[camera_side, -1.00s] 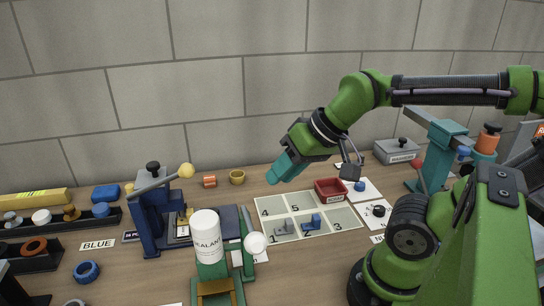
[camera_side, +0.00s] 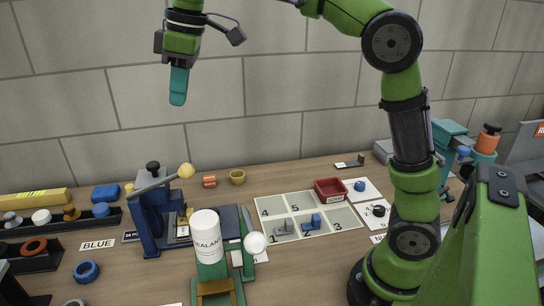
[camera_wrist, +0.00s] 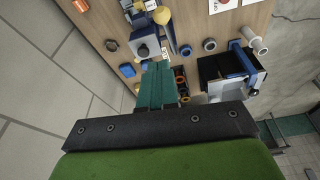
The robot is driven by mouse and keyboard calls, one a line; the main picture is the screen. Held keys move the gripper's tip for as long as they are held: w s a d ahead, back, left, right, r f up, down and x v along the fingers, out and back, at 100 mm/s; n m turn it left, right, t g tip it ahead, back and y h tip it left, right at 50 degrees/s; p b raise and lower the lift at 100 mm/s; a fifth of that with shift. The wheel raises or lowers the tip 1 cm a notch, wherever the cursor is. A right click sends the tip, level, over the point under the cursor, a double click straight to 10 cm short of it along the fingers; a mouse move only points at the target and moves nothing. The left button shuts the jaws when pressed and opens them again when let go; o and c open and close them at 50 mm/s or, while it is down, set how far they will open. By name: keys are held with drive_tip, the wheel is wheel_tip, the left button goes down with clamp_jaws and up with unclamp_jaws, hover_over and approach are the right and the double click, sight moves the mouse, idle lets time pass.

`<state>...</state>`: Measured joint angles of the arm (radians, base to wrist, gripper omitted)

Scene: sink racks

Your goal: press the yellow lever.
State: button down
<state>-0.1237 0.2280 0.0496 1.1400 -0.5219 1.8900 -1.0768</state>
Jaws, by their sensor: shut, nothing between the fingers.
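The lever with a yellow ball knob (camera_side: 187,171) sits on a blue press (camera_side: 147,220) at the left of the bench in the side view. Its grey arm slopes up to the knob on the right. The yellow knob also shows near the top of the wrist view (camera_wrist: 162,15), beside the press (camera_wrist: 145,40). My gripper (camera_side: 178,103) has teal fingers pointing down, shut and empty. It is high above the knob, slightly left of it in the side view, with a clear gap. In the wrist view the fingers (camera_wrist: 160,66) partly cover what lies below.
A white sealant bottle (camera_side: 207,237) on a green stand is in front and right of the press. A blue block (camera_side: 105,194) and a yellow bar (camera_side: 30,199) lie to the left. A numbered mat (camera_side: 335,222) lies right.

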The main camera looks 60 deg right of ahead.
sight(183, 165)
drive_tip(key=shift+s+a+r+n, duration=0.15)
drive_tip(key=shift+s+r+n, duration=0.4)
drive_tip(key=shift+r+n, duration=0.2)
drive_tip(key=shift+f, duration=0.1)
drive_tip(key=x, duration=0.4)
drive_tip(key=s+x, duration=0.1)
drive_tip(key=x, duration=0.7)
drive_tip(key=shift+s+d+f, duration=0.1)
drive_tip(key=shift+d+f, duration=0.25)
drive_tip(key=shift+f, duration=0.65)
drive_tip(key=shift+d, duration=0.1)
